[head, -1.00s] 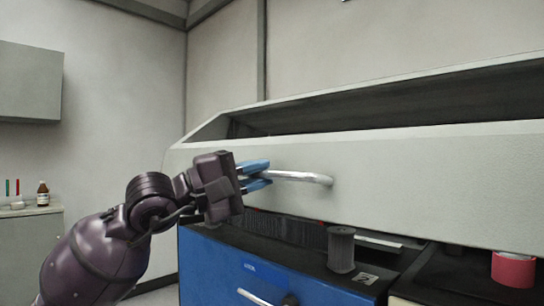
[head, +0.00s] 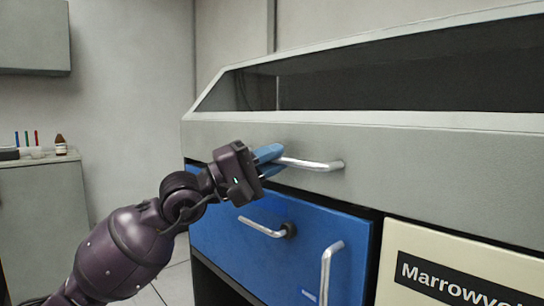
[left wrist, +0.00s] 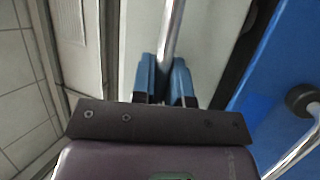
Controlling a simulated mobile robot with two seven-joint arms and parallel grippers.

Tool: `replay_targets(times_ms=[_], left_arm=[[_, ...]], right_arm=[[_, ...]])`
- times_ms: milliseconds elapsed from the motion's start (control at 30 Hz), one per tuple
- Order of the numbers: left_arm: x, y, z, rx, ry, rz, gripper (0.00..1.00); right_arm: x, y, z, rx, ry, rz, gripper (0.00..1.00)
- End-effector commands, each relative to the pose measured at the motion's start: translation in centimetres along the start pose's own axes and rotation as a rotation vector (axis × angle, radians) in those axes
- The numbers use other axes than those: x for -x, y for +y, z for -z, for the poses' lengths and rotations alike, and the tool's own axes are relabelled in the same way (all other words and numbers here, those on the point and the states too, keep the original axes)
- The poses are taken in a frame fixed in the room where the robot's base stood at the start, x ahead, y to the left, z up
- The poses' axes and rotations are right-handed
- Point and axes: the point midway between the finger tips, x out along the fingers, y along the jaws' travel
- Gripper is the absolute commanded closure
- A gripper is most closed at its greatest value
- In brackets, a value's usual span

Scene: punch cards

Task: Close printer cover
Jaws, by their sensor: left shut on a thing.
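The printer cover (head: 400,165) is a long grey panel with a metal bar handle (head: 318,165) on its front. In the head view it sits low, its lower edge close above the blue front of the machine. My left gripper (head: 270,162) is shut on the left end of the handle. In the left wrist view the bar (left wrist: 170,35) runs between the two blue fingers (left wrist: 166,80). My right gripper does not show.
A cabinet (head: 45,215) with small bottles stands at the left.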

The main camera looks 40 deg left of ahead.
Motion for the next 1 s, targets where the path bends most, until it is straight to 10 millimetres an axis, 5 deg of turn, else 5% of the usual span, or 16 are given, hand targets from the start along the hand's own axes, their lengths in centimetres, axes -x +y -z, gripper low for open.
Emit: replay_targets(times_ms=[200,233,300,767,1000], left_arm=[[0.1,-1.1,-0.1,0.009,0.0,0.025,1.0],[0.1,-1.1,-0.1,0.009,0.0,0.026,0.84],[0.1,-1.2,-0.1,0.009,0.0,0.027,0.75],[0.3,-0.9,0.0,0.008,0.0,0.022,0.75],[2.1,-0.9,0.0,0.01,0.001,0.023,0.75]], right_arm=[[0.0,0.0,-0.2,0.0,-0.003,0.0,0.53],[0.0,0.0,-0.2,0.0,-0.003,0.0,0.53],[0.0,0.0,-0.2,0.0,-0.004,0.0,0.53],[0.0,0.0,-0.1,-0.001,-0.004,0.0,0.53],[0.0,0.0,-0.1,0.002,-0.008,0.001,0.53]])
